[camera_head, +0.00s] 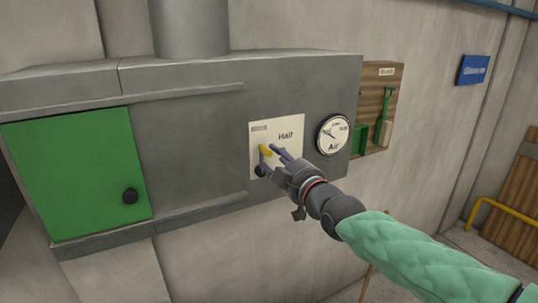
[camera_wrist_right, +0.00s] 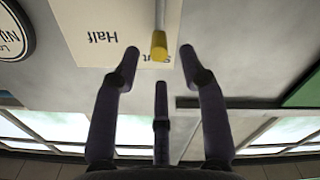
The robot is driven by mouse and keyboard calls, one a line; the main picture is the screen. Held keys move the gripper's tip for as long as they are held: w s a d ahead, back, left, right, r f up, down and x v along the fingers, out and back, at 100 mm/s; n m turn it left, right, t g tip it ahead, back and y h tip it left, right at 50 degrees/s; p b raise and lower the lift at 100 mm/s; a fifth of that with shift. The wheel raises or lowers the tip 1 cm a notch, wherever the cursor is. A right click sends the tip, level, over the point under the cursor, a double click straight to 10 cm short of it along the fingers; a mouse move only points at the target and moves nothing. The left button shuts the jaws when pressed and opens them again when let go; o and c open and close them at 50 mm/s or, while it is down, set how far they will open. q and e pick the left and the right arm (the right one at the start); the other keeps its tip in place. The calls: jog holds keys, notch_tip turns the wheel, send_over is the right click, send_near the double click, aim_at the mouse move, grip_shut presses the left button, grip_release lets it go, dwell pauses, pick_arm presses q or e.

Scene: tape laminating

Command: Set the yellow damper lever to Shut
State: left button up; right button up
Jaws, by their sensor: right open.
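The damper lever's yellow knob (camera_head: 265,149) is at the left part of a cream label plate (camera_head: 292,160) on the grey duct. The wrist view shows the yellow knob (camera_wrist_right: 159,46) at the end of a thin rod, in front of a partly hidden word with "S" and "t" showing; "Half" is beside it, upside down. My right gripper (camera_head: 268,157) is at the plate. In the wrist view its fingers (camera_wrist_right: 160,65) are spread, with the knob beyond and between the upper two tips. I cannot tell whether they touch it. The left gripper is out of view.
A round "Air" gauge (camera_head: 333,134) sits right of the plate. A green door (camera_head: 78,172) with a black knob (camera_head: 130,196) is at the left. A wooden board (camera_head: 379,100) with green tools hangs beyond the duct. A yellow rail (camera_head: 505,208) stands far right.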

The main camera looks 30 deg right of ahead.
jog(key=s, duration=0.6)
jog(key=shift+a, duration=0.2)
jog(key=w+a+f+m+g+y+b, duration=0.1)
jog(key=w+a+f+g+b, duration=0.15)
jog(key=f, duration=1.05)
jog(key=w+a+f+m+g+y+b, duration=0.1)
jog(key=w+a+f+g+b, duration=0.2)
jog(key=f, duration=0.9)
jog(key=w+a+f+m+g+y+b, duration=0.1)
jog(key=w+a+f+b, duration=0.3)
jog(key=f, duration=0.9)
jog(key=s+a+f+m+g+b, duration=0.1)
jog(key=s+a+f+g+b, duration=0.1)
jog(key=f, duration=1)
jog(key=s+a+f+m+g+b, duration=0.1)
jog(key=s+a+f+g+b, duration=0.15)
jog(key=f, duration=0.95)
jog(key=s+a+f+m+g+b, duration=0.1)
jog(key=s+a+f+g+b, duration=0.1)
jog(key=s+f, duration=0.4)
jog(key=s+a+f+m+g+y+b, duration=0.1)
jog(key=s+a+f, duration=0.3)
jog(key=f, duration=0.9)
jog(key=s+a+f+m+g+y+b, duration=0.1)
jog(key=s+a+f+g+b, duration=0.2)
jog(key=s+f, duration=0.6)
jog(key=shift+s+f+m+g+b, duration=0.3)
jog(key=shift+s+f+b, duration=0.1)
jog(key=shift+s+b, duration=0.15)
